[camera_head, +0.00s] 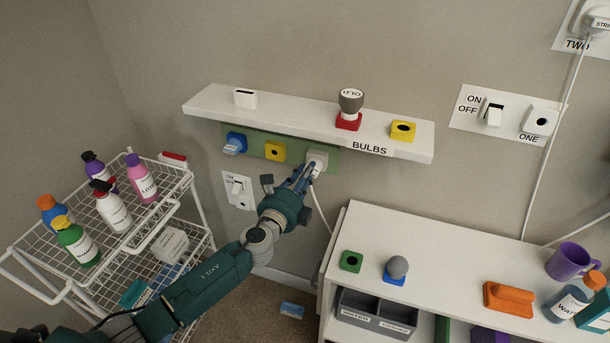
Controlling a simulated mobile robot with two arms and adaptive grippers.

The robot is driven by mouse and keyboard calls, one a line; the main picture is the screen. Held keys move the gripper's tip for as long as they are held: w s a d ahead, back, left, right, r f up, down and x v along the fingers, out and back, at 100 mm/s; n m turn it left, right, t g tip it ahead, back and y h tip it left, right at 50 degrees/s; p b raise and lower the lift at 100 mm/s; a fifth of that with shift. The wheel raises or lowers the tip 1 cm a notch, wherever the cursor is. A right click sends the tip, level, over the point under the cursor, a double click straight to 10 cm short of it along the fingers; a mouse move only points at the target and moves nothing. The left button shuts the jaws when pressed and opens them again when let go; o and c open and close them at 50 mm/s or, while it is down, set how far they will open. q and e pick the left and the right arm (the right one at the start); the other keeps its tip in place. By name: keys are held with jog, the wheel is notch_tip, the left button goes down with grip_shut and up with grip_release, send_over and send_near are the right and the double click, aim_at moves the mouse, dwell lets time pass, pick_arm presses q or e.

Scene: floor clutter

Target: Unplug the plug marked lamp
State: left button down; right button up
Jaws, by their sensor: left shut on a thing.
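A white plug (317,158) sits at the right end of a green wall panel (248,140) under the white shelf. A white cord (321,206) hangs from it towards the floor. No lamp marking is readable on it from here. My left gripper (308,172) reaches up from the lower left and is shut on this plug, its fingers hiding part of it. The plug appears to be still at the panel; whether its pins are in the socket is hidden. My right gripper is not in view.
The shelf (210,105) overhangs close above my gripper. A wire rack (165,215) with bottles stands left. A white cabinet (440,240) holding small items stands right. A switch plate (237,188) is left of my wrist. Another plug (600,24) is at top right.

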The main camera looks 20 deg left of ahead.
pick_arm(q)
jog(key=shift+w, duration=0.35)
jog(key=c, duration=1.6)
grip_release()
jog(key=shift+o, duration=0.2)
jog(key=shift+s, duration=0.1)
jog(key=s+a, duration=0.1)
jog(key=s, duration=1)
jog(key=shift+s+r, duration=0.25)
jog(key=shift+s, duration=0.1)
